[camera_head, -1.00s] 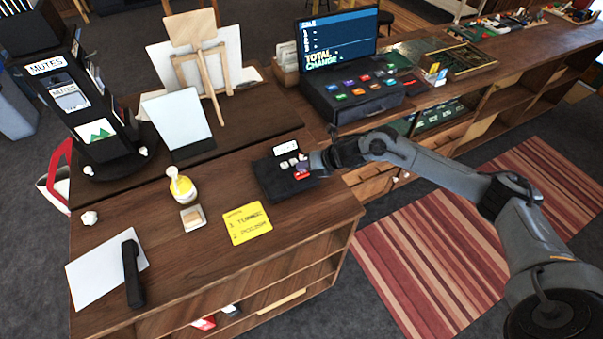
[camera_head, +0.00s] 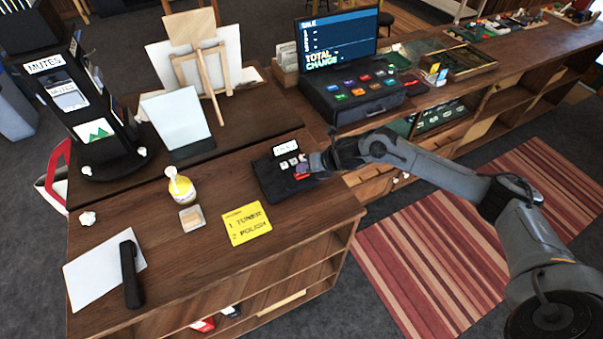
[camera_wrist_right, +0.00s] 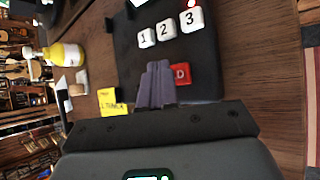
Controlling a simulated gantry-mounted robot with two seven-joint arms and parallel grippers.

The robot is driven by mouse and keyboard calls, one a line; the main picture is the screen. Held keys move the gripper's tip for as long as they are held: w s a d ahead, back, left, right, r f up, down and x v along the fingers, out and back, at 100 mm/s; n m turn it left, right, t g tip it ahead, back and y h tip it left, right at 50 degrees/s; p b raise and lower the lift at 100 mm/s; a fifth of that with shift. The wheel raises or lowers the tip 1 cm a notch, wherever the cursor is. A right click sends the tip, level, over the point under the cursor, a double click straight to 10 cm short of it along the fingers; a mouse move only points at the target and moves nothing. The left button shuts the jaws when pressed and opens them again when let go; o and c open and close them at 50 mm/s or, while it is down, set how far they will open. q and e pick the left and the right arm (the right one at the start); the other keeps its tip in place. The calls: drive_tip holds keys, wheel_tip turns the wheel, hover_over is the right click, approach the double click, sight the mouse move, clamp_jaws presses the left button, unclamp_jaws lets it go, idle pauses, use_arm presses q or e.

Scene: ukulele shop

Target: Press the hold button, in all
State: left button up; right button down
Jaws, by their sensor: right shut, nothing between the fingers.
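A black desk phone unit (camera_head: 270,181) lies on the wooden counter, with a small white display (camera_head: 285,148) and white keys. In the right wrist view its keys (camera_wrist_right: 166,30) read 1, 2 and 3. A red button (camera_wrist_right: 181,74) sits below them; only the letter D shows, the rest being hidden by my fingers. The red button also shows in the head view (camera_head: 302,176). My right gripper (camera_wrist_right: 157,72) is shut and empty, its tips over the left part of the red button. I cannot tell whether they touch or press it. My left gripper is not in view.
A yellow note (camera_head: 246,224), a yellow bottle (camera_head: 182,190) and a small dish (camera_head: 192,218) stand left of the phone. A register (camera_head: 362,95) stands beyond. The counter's front is clear near the phone.

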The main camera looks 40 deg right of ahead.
sight(305, 174)
drive_tip(key=shift+f, duration=0.3)
idle(0.4)
drive_tip(key=shift+r, duration=0.7)
drive_tip(key=shift+r+p, duration=0.2)
drive_tip(key=shift+p, duration=0.15)
drive_tip(key=shift+r, duration=0.15)
drive_tip(key=shift+r+p, duration=1.75)
drive_tip(key=shift+r, duration=0.65)
